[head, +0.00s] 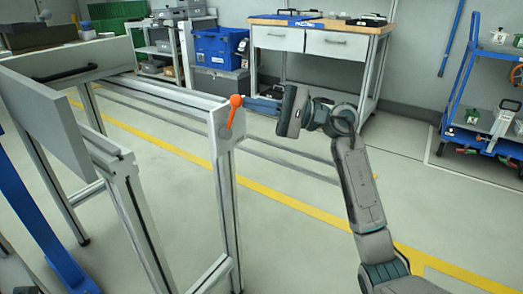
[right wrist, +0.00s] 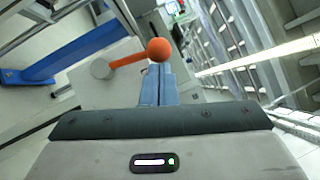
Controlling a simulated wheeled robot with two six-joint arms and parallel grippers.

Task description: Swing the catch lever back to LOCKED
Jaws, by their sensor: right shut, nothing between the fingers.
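The catch lever (head: 233,113) is an orange bar with a round ball knob. It is mounted on the end face of the grey rail frame (head: 219,150) and stands nearly upright, with its knob at the top. My right gripper (head: 249,103) is shut and empty, its blue-grey fingers pointing left at the knob. In the right wrist view the lever (right wrist: 128,61) runs from a grey round pivot to the knob, which sits at the tips of the closed fingers (right wrist: 157,72). I cannot tell whether they touch. No LOCKED marking is readable. My left gripper is out of view.
A grey panel (head: 45,118) and a blue beam (head: 38,215) stand at the left. A workbench with drawers (head: 338,44) and a blue bin (head: 219,48) are at the back. A blue cart (head: 484,137) is at the right. The floor between is open.

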